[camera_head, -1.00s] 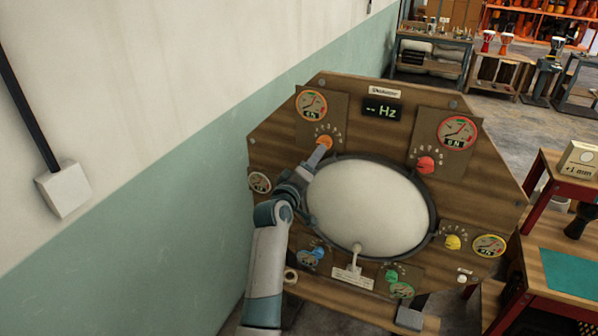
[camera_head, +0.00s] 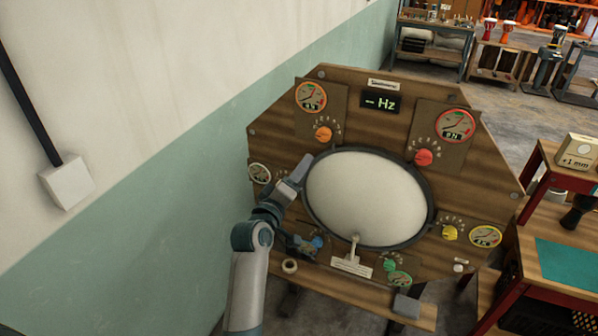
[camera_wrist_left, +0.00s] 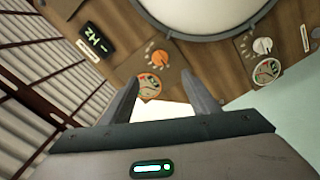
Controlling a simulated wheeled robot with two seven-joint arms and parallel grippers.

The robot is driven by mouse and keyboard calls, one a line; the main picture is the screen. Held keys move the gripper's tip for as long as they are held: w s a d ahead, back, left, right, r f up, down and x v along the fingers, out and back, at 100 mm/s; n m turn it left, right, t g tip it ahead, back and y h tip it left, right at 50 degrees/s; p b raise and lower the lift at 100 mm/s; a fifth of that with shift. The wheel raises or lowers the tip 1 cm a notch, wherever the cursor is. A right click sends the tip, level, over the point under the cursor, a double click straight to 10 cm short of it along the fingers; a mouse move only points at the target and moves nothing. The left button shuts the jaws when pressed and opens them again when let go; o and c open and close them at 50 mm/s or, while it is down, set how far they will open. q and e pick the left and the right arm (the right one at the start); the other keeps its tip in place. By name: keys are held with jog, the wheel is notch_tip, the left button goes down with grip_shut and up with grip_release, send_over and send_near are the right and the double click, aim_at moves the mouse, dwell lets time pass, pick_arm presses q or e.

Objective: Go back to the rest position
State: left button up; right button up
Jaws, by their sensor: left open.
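My left gripper (camera_head: 301,167) is in front of the left part of the wooden drum-tuning panel (camera_head: 478,150), beside the left rim of the round white drumhead (camera_head: 365,198). In the left wrist view my left gripper (camera_wrist_left: 160,78) has its two fingers spread with nothing between them. The orange knob (camera_head: 323,134) is just above and right of the gripper in the head view, apart from it. My right gripper is not in view.
The panel also carries a red knob (camera_head: 424,157), a yellow knob (camera_head: 450,233), a green knob (camera_head: 390,265), a blue knob (camera_head: 317,242) and several gauges. A wall (camera_head: 150,120) runs along the left. A red-framed table (camera_head: 545,240) stands at the right.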

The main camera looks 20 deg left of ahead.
pick_arm(q)
jog(key=s+d+f+m+g+b, duration=0.2)
jog(key=f, duration=1.2)
jog(key=s+d+f+m+g+b, duration=0.1)
jog(key=s+f+g+b, duration=0.15)
jog(key=f, duration=1.05)
jog(key=s+d+f+m+g+b, duration=0.2)
jog(key=s+f, duration=0.1)
jog(key=f, duration=1.1)
jog(key=s+f+m+g+b, duration=0.2)
jog(key=s+f, duration=0.6)
jog(key=f, duration=0.5)
jog(key=s+f+m+g+b, duration=0.3)
jog(key=s+f+g+b, duration=0.15)
jog(key=s+f, duration=1.8)
jog(key=s+a+f+m+g+b, duration=0.1)
jog(key=s+f, duration=0.2)
jog(key=s, duration=0.5)
jog(key=s+a+f+m+g, duration=0.1)
jog(key=s+f, duration=0.3)
jog(key=s, duration=0.5)
jog(key=s+a+f+m+g+b, duration=0.1)
jog(key=s+a+f+m+g, duration=0.1)
jog(key=s, duration=0.7)
jog(key=shift+a+f+y+b, duration=0.25)
jog(key=shift+f+y+b, duration=0.1)
jog(key=shift+f, duration=0.3)
